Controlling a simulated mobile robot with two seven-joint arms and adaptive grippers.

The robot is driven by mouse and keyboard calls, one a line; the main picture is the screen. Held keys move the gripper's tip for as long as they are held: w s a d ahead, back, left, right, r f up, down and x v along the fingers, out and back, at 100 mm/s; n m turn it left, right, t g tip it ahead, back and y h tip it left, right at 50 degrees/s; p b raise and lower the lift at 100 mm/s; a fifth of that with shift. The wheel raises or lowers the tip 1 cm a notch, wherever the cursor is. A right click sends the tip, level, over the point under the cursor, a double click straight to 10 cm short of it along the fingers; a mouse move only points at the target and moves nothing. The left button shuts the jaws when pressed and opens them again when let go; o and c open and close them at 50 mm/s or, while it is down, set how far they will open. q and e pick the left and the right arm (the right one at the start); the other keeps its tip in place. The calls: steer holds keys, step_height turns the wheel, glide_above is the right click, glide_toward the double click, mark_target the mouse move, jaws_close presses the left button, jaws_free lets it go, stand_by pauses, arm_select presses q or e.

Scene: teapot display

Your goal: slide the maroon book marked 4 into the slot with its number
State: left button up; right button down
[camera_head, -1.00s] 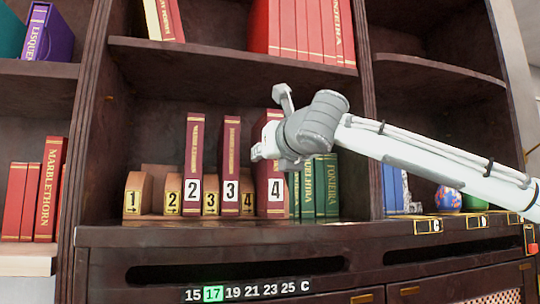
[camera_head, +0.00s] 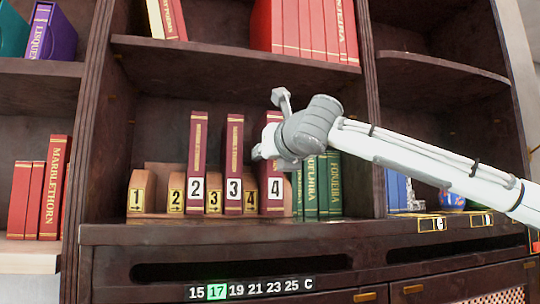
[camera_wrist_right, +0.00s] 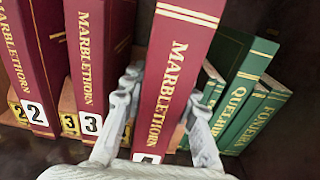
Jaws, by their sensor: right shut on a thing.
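The maroon book marked 4 (camera_head: 273,192) stands upright at the right of the wooden rack (camera_head: 152,215), just right of the yellow 4 plate (camera_head: 250,199). Its foot looks level with the feet of maroon books 2 (camera_head: 198,145) and 3 (camera_head: 233,150); how deep it sits is unclear. My right gripper (camera_head: 266,150) is shut on its upper part. In the right wrist view my right gripper's fingers (camera_wrist_right: 160,128) lie on either side of the book (camera_wrist_right: 178,75), whose number label is mostly cut off by the gripper. My left gripper is not in view.
Green books (camera_head: 321,185) stand close to the right of book 4. Yellow plates 1 (camera_head: 136,201), 2 (camera_head: 176,197) and 3 (camera_head: 213,201) mark the rack to the left. An upper shelf (camera_head: 230,55) runs above, and a dark divider (camera_head: 372,130) stands at the right.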

steer(key=shift+r+x, duration=0.2)
steer(key=shift+x, duration=1.8)
steer(key=c, duration=1.1)
jaws_free()
steer(key=v, duration=1.2)
steer(key=shift+f, duration=0.15)
